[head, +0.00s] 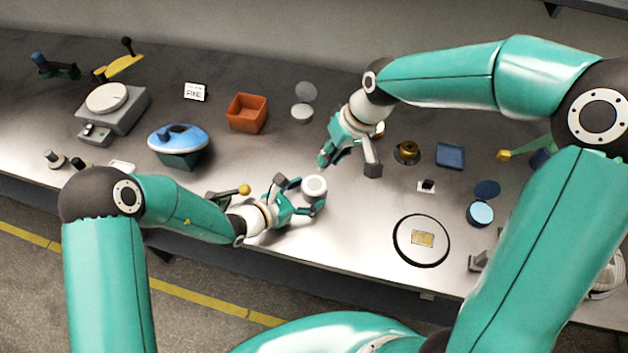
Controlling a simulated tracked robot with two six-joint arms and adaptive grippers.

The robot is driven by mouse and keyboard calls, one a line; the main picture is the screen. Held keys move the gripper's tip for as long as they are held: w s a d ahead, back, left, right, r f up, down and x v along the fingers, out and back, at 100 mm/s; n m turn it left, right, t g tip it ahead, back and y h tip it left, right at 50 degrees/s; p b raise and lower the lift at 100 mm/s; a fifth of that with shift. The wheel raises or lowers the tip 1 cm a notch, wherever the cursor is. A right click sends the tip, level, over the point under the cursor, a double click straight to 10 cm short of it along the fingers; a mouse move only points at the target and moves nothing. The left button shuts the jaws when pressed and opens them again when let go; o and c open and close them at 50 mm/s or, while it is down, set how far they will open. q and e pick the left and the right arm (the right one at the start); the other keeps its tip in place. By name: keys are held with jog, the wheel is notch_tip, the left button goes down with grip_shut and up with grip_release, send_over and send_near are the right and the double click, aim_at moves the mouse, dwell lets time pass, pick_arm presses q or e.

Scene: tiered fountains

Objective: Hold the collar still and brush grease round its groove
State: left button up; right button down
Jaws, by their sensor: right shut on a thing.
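The collar is most likely the small white ring (314,187) with a grey top, near the front edge of the table. My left gripper (302,191) is spread open around it, one finger on its left side and one just below it. I cannot tell whether the fingers touch it. My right gripper (348,166) points down above the table, up and to the right of the ring. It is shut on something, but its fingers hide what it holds. I cannot make out a brush, and the groove is too small to see.
A round black-rimmed mat (399,250) lies front right. An orange box (247,113), a blue-topped stand (179,139) and a grey scale (118,112) stand left. A brass piece (407,150) and a blue tray (450,155) lie right. A yellow-knobbed tool (244,190) is beside my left gripper.

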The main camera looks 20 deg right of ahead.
pick_arm(q)
jog(key=shift+o, duration=0.8)
jog(key=v, duration=1.1)
jog(key=shift+s+a+r, duration=0.1)
jog(key=shift+a, duration=0.25)
jog(key=shift+s+a, duration=0.1)
jog(key=shift+s, duration=0.1)
